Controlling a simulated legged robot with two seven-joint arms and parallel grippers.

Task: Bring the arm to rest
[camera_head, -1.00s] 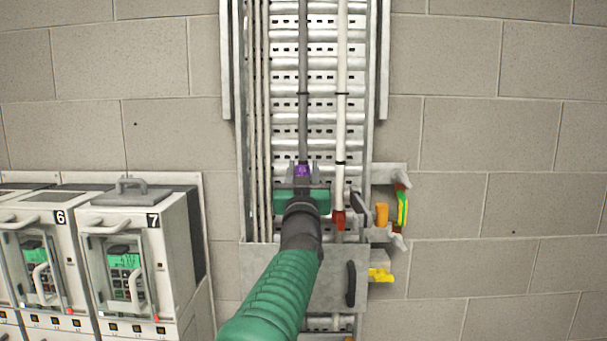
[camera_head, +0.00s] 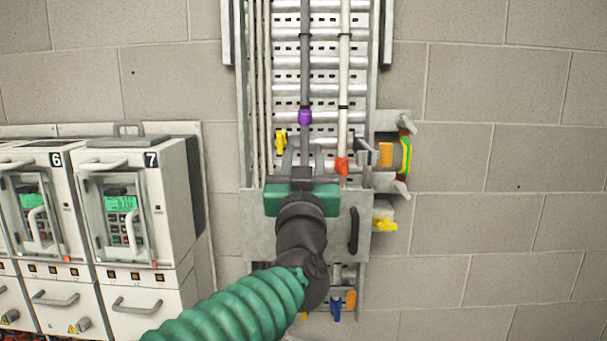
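My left gripper (camera_head: 303,158) is in front of the cable ladder, above a grey metal box. Its two fingers point up and stand apart, with nothing seen held between them. My arm comes in from the lower left. A purple collar (camera_head: 305,117) on a grey cable (camera_head: 305,70) shows just above the fingertips, clear of them. The cable's lower part is hidden behind the gripper. My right gripper is out of view.
A white cable with a red end (camera_head: 342,166) hangs just right of the gripper. A yellow part (camera_head: 281,141) is just left. The grey box (camera_head: 345,215) has a black handle. Drive units (camera_head: 135,205) stand left. The block wall (camera_head: 500,150) at right is clear.

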